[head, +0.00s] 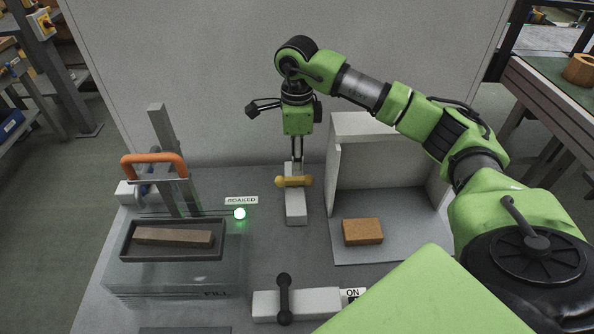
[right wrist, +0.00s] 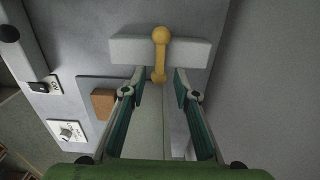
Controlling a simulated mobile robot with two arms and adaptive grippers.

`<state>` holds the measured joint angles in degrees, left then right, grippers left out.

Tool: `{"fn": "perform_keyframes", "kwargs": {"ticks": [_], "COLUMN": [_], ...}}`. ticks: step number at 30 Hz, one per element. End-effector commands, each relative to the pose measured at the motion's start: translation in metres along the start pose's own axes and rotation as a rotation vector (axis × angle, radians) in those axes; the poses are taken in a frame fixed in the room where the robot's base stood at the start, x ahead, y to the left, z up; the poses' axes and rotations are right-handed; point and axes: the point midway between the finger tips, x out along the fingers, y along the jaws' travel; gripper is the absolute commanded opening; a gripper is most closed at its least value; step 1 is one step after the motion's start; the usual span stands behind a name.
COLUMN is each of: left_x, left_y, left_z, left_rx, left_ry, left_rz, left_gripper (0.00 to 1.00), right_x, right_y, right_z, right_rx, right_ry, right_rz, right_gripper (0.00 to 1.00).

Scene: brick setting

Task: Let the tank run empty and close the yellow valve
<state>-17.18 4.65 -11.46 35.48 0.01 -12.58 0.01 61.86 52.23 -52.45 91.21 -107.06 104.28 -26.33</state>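The clear tank (head: 170,280) stands at the left with a FILL mark low on its front; I cannot make out any water level. A dark tray (head: 128,250) at its top holds a dull brown brick (head: 172,237). The yellow valve (head: 294,181) has its handle crosswise over a white block (head: 296,213); it also shows in the right wrist view (right wrist: 160,50). My right gripper (head: 297,165) points down at the valve. In the right wrist view its fingers (right wrist: 160,74) are open, one on each side of the handle's near end. My left gripper is out of view.
A green lamp (head: 239,213) glows by a SOAKED label (head: 241,200). An orange handle (head: 153,160) rises behind the tray. A black-handled valve (head: 284,298) lies crosswise near an ON label (head: 352,294). An orange-brown brick (head: 362,231) sits before a white booth (head: 365,125).

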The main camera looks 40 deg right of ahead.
Motion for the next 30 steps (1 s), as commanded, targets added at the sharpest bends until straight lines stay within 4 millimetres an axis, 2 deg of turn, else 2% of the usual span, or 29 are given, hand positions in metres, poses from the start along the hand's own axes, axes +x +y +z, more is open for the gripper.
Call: {"fn": "perform_keyframes", "kwargs": {"ticks": [3, 10, 15, 30], "left_x": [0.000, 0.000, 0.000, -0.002], "left_y": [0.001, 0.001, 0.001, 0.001], "left_z": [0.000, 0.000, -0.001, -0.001], "left_rx": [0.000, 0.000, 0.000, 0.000], "left_ry": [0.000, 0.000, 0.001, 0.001], "left_rz": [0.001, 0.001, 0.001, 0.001], "left_gripper": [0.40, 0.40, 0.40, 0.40], "right_x": [-0.026, -0.057, -0.063, -0.064], "right_y": [-0.001, 0.000, 0.000, 0.000], "right_z": [0.001, 0.000, 0.000, 0.000], "right_rx": [-0.001, 0.000, 0.000, 0.000], "right_ry": [-0.001, 0.000, 0.000, 0.001], "right_rz": [-0.003, 0.000, 0.001, 0.001], "right_gripper": [0.28, 0.28, 0.28, 0.28]}}
